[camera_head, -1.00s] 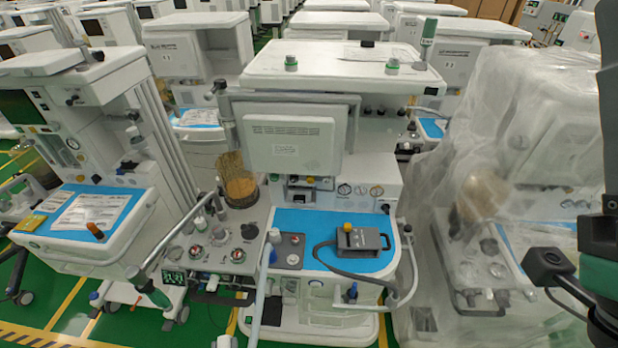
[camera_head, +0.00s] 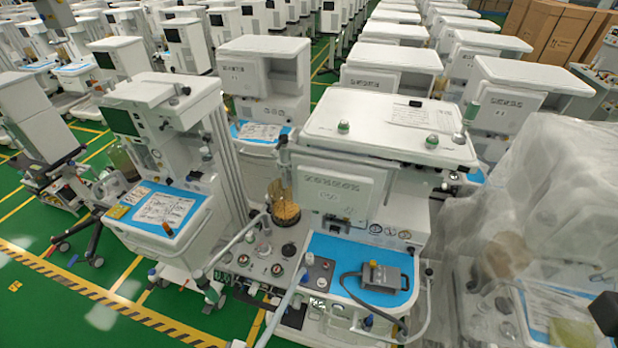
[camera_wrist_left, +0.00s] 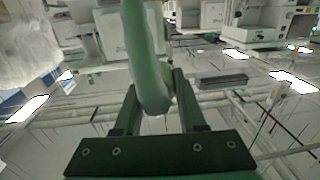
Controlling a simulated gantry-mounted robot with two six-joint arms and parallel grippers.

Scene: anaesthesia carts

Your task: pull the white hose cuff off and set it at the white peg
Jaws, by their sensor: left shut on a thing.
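In the left wrist view, my left gripper (camera_wrist_left: 157,108) is shut on the lower end of a pale, greenish-tinted tube, the white hose cuff (camera_wrist_left: 154,95). The hose (camera_wrist_left: 138,35) runs up from it out of the picture. My left gripper does not show in the head view. There a pale hose (camera_head: 281,307) runs from near the cart's grey panel to the bottom edge. A small white upright piece (camera_head: 309,259) stands at its upper end; I cannot tell whether it is the white peg. My right gripper's fingers are not in view.
The middle cart has a blue worktop (camera_head: 338,250) with a grey device (camera_head: 381,284) and dark hose on it. A curved rail (camera_head: 425,310) edges its right side. A plastic-covered cart (camera_head: 545,215) stands at right, another cart (camera_head: 165,220) at left. Green floor (camera_head: 75,300) is free at lower left.

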